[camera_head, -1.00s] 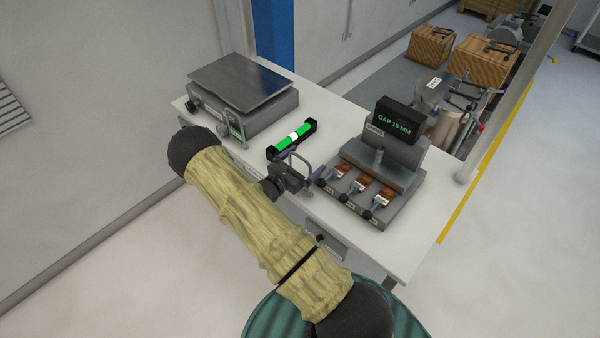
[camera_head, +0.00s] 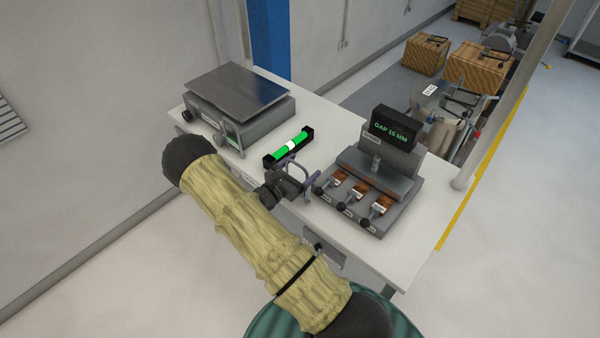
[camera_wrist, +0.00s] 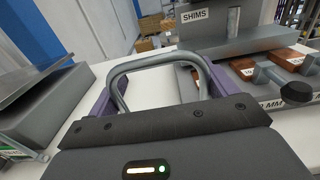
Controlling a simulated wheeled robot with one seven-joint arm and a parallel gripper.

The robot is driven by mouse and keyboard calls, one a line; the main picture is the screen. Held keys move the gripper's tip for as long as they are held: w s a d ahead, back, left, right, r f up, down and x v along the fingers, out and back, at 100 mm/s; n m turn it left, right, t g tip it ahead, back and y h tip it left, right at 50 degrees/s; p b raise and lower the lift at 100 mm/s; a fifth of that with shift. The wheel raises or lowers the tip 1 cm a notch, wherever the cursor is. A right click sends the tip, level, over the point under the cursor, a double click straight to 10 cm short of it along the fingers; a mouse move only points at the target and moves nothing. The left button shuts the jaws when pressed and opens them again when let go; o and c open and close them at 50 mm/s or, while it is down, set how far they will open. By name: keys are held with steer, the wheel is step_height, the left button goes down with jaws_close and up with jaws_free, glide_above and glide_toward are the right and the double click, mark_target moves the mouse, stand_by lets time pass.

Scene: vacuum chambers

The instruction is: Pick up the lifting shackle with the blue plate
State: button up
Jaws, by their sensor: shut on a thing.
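My gripper (camera_head: 286,182) is above the front edge of the white table, between the scale and the shims fixture. It is shut on a grey metal U-shaped bow, the lifting shackle (camera_head: 297,165). In the wrist view the bow of the shackle (camera_wrist: 150,60) arches between the two purple fingers of my gripper (camera_wrist: 152,88). The lower ends of the bow are hidden behind the dark gripper body. No blue plate on it can be made out. Whether the shackle touches the table is unclear.
A scale with a steel plate (camera_head: 237,90) stands at the left, with a bent metal loop (camera_head: 222,140) in front. The shims fixture (camera_head: 345,211) with a "GAP 15 MM" display (camera_head: 393,129) stands close at the right.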

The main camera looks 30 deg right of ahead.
step_height(320, 180, up, 9)
steer(key=b, duration=0.1)
steer(key=shift+r, duration=0.15)
steer(key=shift+s, duration=0.1)
stand_by(0.4)
stand_by(0.9)
